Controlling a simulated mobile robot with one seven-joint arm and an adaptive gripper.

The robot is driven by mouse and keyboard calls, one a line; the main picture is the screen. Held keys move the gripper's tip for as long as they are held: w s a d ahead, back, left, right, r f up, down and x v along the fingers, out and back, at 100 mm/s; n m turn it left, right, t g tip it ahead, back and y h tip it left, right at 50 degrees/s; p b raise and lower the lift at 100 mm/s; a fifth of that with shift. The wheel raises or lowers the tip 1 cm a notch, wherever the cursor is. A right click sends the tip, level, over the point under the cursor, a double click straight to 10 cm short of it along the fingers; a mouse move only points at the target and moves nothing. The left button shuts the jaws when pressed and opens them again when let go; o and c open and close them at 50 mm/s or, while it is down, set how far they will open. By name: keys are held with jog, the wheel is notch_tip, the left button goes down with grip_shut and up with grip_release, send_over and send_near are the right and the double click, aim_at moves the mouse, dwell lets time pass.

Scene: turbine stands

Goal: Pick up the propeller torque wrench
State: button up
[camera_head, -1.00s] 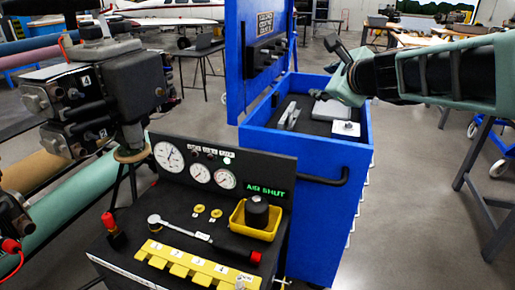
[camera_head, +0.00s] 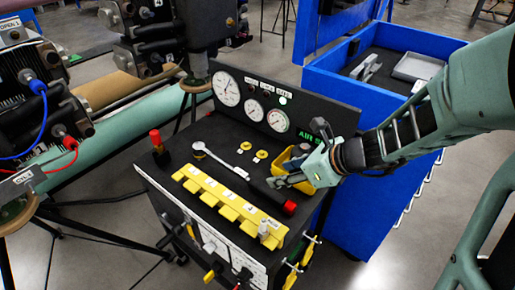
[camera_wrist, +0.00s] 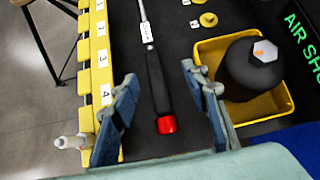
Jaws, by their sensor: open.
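The torque wrench (camera_head: 242,175) lies flat on the black top of the test cart. It has a silver ratchet head at the left, a white tag on its shaft, and a black handle with a red end. In the wrist view, its black handle (camera_wrist: 156,85) and red end lie between the two fingers. My gripper (camera_head: 278,182) is open and empty, close above the handle's red end. In the wrist view my gripper (camera_wrist: 165,95) has one finger on each side of the handle. I cannot tell the exact height of the fingertips above the cart.
A yellow bin (camera_wrist: 258,105) holding a black cylinder stands right beside the right finger. A yellow numbered strip (camera_head: 228,205) runs along the cart's front, near the left finger. The gauge panel (camera_head: 268,113) rises behind. A blue tool chest (camera_head: 385,150) stands to the right.

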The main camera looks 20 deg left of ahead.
aim_at(259, 183)
jog(key=x, duration=0.2)
jog(key=s+b+x, duration=0.1)
jog(key=x, duration=0.2)
jog(key=shift+a+f, duration=0.1)
jog(key=shift+f, duration=0.15)
jog(key=shift+s+b+x, duration=0.15)
jog(key=shift+b+x, duration=0.4)
jog(key=shift+x, duration=0.95)
jog(key=shift+s+b+x, duration=0.1)
jog(key=shift+b+x, duration=0.4)
jog(key=shift+x, duration=1)
jog(key=shift+f, duration=0.15)
grip_shut()
